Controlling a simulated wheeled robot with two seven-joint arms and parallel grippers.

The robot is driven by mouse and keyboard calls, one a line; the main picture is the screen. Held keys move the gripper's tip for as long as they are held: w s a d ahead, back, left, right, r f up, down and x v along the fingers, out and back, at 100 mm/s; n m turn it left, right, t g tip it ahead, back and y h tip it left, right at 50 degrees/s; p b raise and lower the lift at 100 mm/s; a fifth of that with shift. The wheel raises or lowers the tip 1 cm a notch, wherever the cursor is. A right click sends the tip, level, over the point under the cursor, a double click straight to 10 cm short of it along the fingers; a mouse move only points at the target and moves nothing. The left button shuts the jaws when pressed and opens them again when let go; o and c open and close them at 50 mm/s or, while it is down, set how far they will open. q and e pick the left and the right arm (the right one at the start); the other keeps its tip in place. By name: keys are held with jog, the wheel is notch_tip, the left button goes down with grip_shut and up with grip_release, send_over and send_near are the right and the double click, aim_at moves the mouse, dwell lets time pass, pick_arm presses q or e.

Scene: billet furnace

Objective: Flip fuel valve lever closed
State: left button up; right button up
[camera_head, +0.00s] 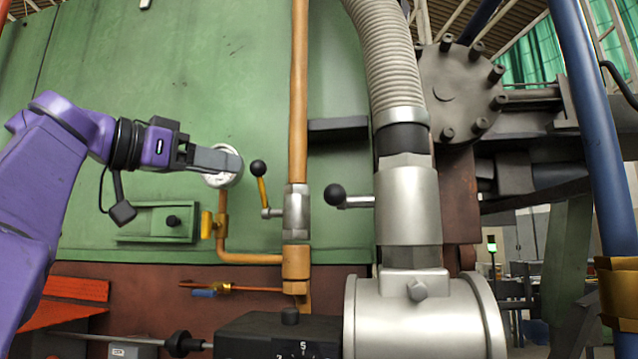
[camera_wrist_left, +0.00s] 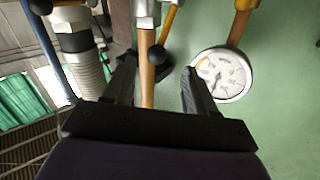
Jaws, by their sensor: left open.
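A lever with a yellow handle (camera_head: 263,190) and a black ball knob (camera_head: 258,168) stands nearly upright on the silver valve (camera_head: 297,212) of the copper pipe. A second black-knobbed lever (camera_head: 350,201) points left, level, from the larger silver valve (camera_head: 407,205). No label shows which one is the fuel valve. My left gripper (camera_head: 230,159) is open, just left of the yellow lever's knob and overlapping the gauge. In the left wrist view its fingers (camera_wrist_left: 158,80) are apart, with the yellow lever's knob (camera_wrist_left: 158,55) beyond and between them; no contact shows. My right gripper is not in view.
A round white gauge (camera_head: 226,166) sits on the green panel (camera_head: 120,60) behind my left gripper. The vertical copper pipe (camera_head: 299,90) stands right of the yellow lever. A small yellow-handled valve (camera_head: 208,225) is below the gauge. A ribbed hose (camera_head: 389,55) is further right.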

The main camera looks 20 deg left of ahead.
aim_at(255, 167)
pick_arm(q)
jog(key=p+x, duration=0.1)
jog(key=x, duration=0.3)
jog(key=p+x, duration=0.2)
jog(key=x, duration=0.3)
jog(key=shift+w+d+r, duration=0.15)
jog(key=shift+d+r, duration=0.05)
jog(key=shift+d, duration=0.1)
jog(key=shift+c, duration=0.3)
grip_shut()
